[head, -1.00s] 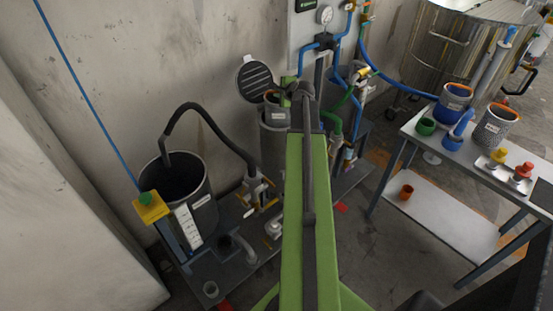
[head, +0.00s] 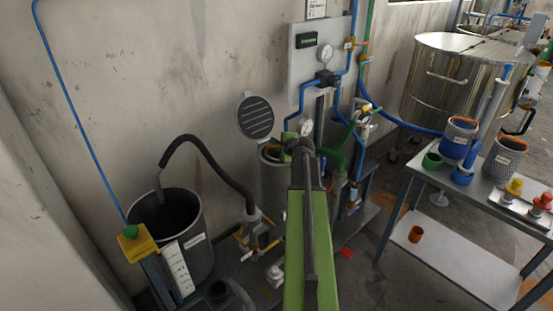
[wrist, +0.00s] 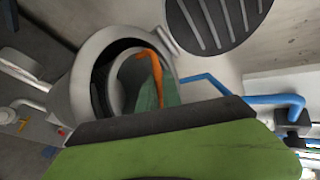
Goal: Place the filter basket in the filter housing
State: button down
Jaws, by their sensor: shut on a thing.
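The filter basket (head: 270,152) shows only as an orange-edged rim at the mouth of the grey cylindrical filter housing (head: 273,185); its lower part is hidden inside. In the wrist view the basket's orange edge (wrist: 156,80) lies within the pale round mouth of the housing (wrist: 85,88). Whether it is fully seated cannot be told. The slotted round lid (head: 255,117) stands open behind the housing. My gripper (head: 289,143) is shut on the basket at the right side of the housing mouth; its fingertips are mostly hidden.
A dark open bucket (head: 175,218) with a black hose stands to the left. A gauge panel with blue and green pipes (head: 320,60) is close on the right. The table (head: 455,185) at right holds a blue container, a mesh basket and small parts.

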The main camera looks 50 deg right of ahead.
jog(key=shift+f, duration=0.8)
jog(key=shift+f+b, duration=0.5)
jog(key=shift+b, duration=0.2)
jog(key=shift+s+a, duration=0.1)
jog(key=c, duration=1.5)
grip_release()
jog(key=shift+r, duration=0.1)
